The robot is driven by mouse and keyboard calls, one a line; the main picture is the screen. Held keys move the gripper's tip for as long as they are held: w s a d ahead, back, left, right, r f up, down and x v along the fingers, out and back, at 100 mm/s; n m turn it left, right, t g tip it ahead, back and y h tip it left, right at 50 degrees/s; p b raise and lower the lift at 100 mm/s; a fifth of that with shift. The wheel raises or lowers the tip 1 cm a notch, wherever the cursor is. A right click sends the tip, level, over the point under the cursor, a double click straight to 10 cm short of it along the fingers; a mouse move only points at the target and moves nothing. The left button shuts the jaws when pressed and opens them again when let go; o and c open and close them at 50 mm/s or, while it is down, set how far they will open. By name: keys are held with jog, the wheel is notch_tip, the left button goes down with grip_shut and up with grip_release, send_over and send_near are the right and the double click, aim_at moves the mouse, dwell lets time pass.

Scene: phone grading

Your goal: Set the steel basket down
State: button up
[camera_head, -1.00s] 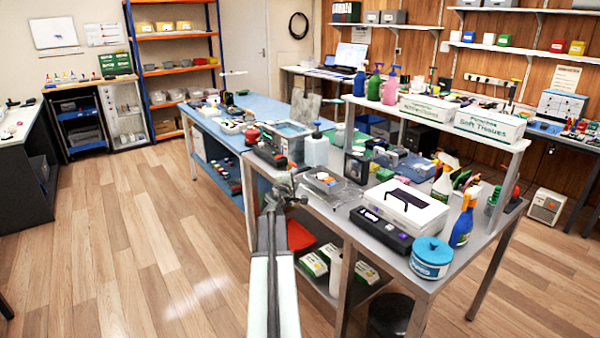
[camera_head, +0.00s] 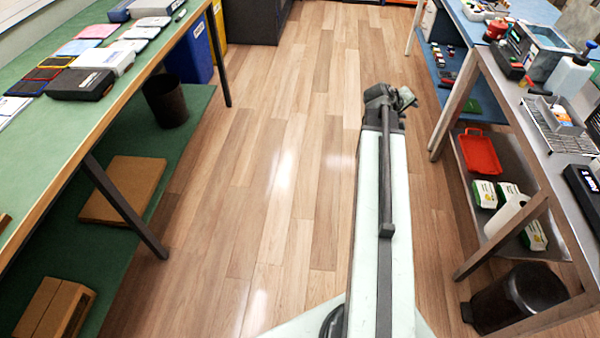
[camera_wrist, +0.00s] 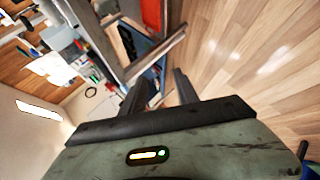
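A wire-sided steel basket (camera_head: 578,146) stands on the steel table at the right edge of the head view, with a grey tray-like item in or on it. My gripper (camera_head: 392,98) is over the open floor in the head view, left of and apart from the basket. In the wrist view the two dark fingers of my gripper (camera_wrist: 158,92) stand apart with nothing between them. The basket cannot be made out in the wrist view.
A green-topped bench (camera_head: 62,125) runs along the left, with a dark bin (camera_head: 166,102) and cardboard boxes on its lower shelf. The steel table's lower shelf holds a red tray (camera_head: 480,153). A black bin (camera_head: 515,300) stands below. The wooden floor between is clear.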

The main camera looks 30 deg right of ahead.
jog(key=w+a+f+y, duration=0.2)
jog(key=a+f, duration=0.1)
jog(key=a, duration=0.7)
jog(key=w+a+f+y, duration=0.2)
jog(key=a, duration=0.8)
jog(key=w+a+f+y, duration=0.2)
jog(key=a+f, duration=0.1)
jog(key=a, duration=0.7)
jog(key=s+a+f+g+y, duration=0.1)
jog(key=s+a+y, duration=0.1)
jog(key=a, duration=0.9)
jog(key=s+a+f+n+g+y, duration=0.1)
jog(key=s+a+y, duration=0.1)
jog(key=a, duration=0.9)
jog(key=shift+s+a+g+y, duration=0.2)
jog(key=shift+s+g+y, duration=0.1)
jog(key=shift+s, duration=0.45)
jog(key=shift+w+d, duration=0.1)
